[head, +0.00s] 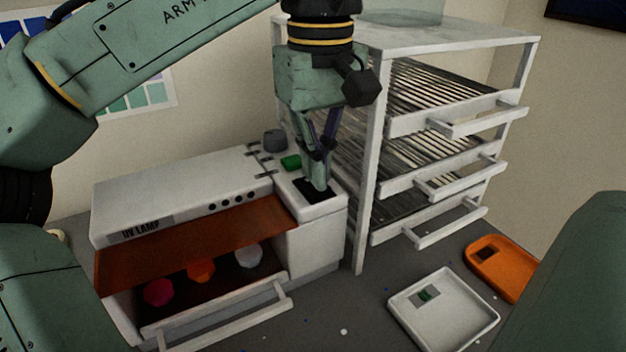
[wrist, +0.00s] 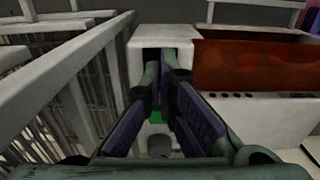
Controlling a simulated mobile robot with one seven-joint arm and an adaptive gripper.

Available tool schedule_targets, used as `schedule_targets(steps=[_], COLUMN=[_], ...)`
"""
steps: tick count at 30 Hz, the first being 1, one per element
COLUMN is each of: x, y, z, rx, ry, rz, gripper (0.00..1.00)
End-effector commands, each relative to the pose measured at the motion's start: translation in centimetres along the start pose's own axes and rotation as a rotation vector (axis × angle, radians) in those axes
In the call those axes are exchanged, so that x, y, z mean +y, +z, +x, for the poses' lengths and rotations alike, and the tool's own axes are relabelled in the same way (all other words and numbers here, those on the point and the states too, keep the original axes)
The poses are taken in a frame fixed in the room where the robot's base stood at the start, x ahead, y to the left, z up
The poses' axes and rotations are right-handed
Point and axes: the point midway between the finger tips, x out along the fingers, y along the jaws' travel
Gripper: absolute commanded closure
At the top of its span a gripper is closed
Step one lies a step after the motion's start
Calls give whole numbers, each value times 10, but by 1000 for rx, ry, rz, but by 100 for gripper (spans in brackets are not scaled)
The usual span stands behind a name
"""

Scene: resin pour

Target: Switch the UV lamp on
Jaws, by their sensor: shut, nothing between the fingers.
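The UV lamp (head: 180,205) is a long white box with its name on the front, an amber cover (head: 190,247) and a control end at its right. The amber cover also shows in the wrist view (wrist: 250,63). On the control end are a dark rectangular patch (head: 303,186), a green part (head: 291,162) and a grey knob (head: 274,139). My gripper (head: 318,186) points down, shut and empty, with its fingertips at the dark patch. I cannot tell whether they touch it. In the wrist view, my gripper's fingers (wrist: 165,80) partly hide the control end.
A white rack (head: 375,150) with wire shelves and handled drawers stands close to the right of my gripper. Pink, orange and pale pieces lie under the amber cover, above a front handle (head: 215,318). A white tray (head: 455,343) and an orange tray (head: 515,287) lie at the right.

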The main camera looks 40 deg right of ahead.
Motion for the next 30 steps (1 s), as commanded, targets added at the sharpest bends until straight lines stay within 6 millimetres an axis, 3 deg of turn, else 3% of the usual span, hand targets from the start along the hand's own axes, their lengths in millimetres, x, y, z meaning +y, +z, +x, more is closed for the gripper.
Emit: schedule_targets(steps=[30], x=[0], y=[0], z=[13], rx=[0], ry=[-1], rz=[0], gripper=[100])
